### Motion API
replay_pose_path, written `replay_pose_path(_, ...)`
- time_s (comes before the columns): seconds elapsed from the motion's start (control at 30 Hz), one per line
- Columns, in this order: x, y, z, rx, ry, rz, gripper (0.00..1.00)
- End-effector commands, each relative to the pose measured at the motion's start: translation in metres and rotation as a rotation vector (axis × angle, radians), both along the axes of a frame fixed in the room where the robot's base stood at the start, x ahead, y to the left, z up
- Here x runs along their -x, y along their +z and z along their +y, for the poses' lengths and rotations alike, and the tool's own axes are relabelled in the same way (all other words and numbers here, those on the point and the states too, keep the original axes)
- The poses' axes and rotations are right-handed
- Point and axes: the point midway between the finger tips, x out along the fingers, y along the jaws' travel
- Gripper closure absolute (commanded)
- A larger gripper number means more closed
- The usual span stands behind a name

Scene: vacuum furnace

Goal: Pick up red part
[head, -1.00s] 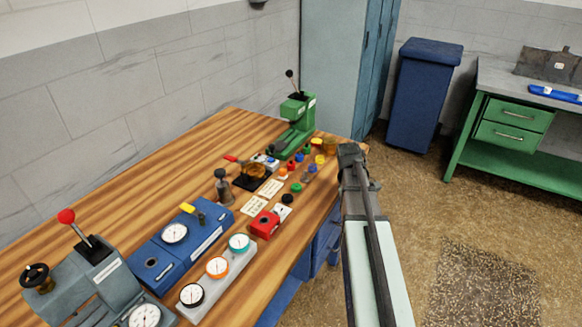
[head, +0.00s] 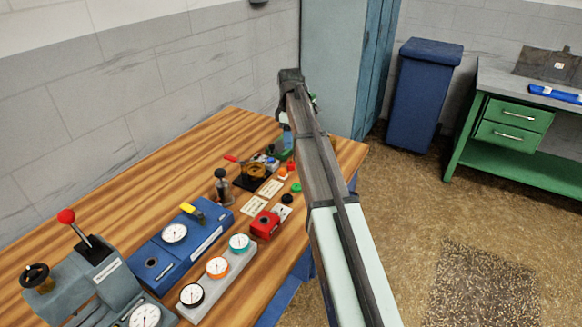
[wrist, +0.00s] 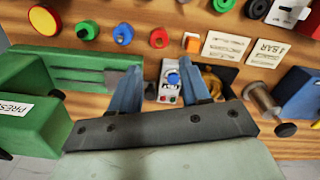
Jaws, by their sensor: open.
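A small round red part (wrist: 159,38) lies on the wooden bench, between an orange part (wrist: 192,42) and a blue part (wrist: 123,35) in the wrist view. In the head view the red part (head: 291,165) shows small beside my arm. My gripper (wrist: 159,67) is open, with its two blue fingers apart and pointing down over the bench. Nothing is held between them. The red part appears just beyond the fingertips in the wrist view. In the head view my arm hides much of the gripper and the bench's far end.
A green press (wrist: 38,108) stands close to the fingers, and a small white box with a blue knob (wrist: 172,77) sits beneath them. A red block (head: 264,224), paper labels (head: 253,205), a blue gauge box (head: 180,238) and a grey gauge strip (head: 217,267) line the bench. Bare wood lies behind them.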

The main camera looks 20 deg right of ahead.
Motion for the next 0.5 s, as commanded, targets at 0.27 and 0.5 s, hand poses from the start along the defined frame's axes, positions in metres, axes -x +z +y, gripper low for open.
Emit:
replay_pose_path(0.27, 0.001, -0.042, -0.001, 0.000, -0.001, 0.001, 0.53)
replay_pose_path(0.5, 0.000, -0.052, -0.001, 0.001, -0.002, 0.000, 0.53)
